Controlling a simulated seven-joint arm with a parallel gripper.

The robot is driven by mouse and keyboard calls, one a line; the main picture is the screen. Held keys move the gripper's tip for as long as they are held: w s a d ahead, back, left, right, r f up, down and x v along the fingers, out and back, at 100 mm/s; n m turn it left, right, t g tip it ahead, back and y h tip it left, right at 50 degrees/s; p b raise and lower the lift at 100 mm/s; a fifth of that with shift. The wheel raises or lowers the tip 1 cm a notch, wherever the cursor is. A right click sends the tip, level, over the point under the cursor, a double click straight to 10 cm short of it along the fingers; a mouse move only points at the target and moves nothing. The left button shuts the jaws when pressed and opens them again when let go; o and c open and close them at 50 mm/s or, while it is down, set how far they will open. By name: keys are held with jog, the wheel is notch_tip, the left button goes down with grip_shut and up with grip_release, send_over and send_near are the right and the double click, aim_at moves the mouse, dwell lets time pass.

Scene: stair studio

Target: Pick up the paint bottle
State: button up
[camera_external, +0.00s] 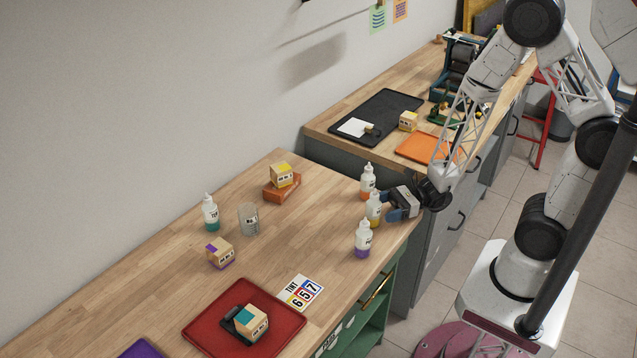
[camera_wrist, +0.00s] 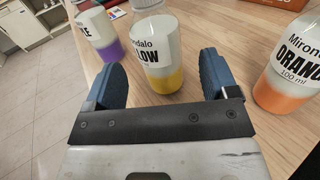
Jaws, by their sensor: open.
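Several white paint bottles with coloured bottoms stand on the wooden bench. The yellow paint bottle (camera_external: 374,209) stands between the orange paint bottle (camera_external: 367,183) and the purple paint bottle (camera_external: 362,240) near the bench's right edge. A teal paint bottle (camera_external: 210,213) stands farther left. My gripper (camera_external: 388,205) is open, low at the bench edge. In the wrist view the yellow bottle (camera_wrist: 160,58) shows between the blue fingers of my gripper (camera_wrist: 163,66), with gaps on both sides. The purple bottle (camera_wrist: 100,32) is outside the left finger, the orange bottle (camera_wrist: 290,75) outside the right.
A glass beaker (camera_external: 249,219), a purple-marked block (camera_external: 220,253), and a yellow-marked block (camera_external: 281,175) on an orange box (camera_external: 282,190) stand on the bench. A red tray (camera_external: 205,330) holds another block. A number card (camera_external: 301,292) lies nearby.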

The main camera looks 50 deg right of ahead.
aim_at(377, 202)
jog(key=shift+x, duration=2)
jog(key=c, duration=1.1)
jog(key=shift+o, duration=0.2)
jog(key=shift+r, duration=0.15)
jog(key=shift+r, duration=1.05)
jog(key=shift+s+d+r, duration=0.15)
jog(key=shift+s+r, duration=0.3)
jog(key=shift+r, duration=0.2)
jog(key=s+d, duration=0.3)
jog(key=s, duration=0.4)
jog(key=s+d+r, duration=0.1)
jog(key=s+d, duration=0.1)
jog(key=s, duration=0.5)
jog(key=shift+d+r, duration=0.15)
jog(key=shift+d, duration=0.25)
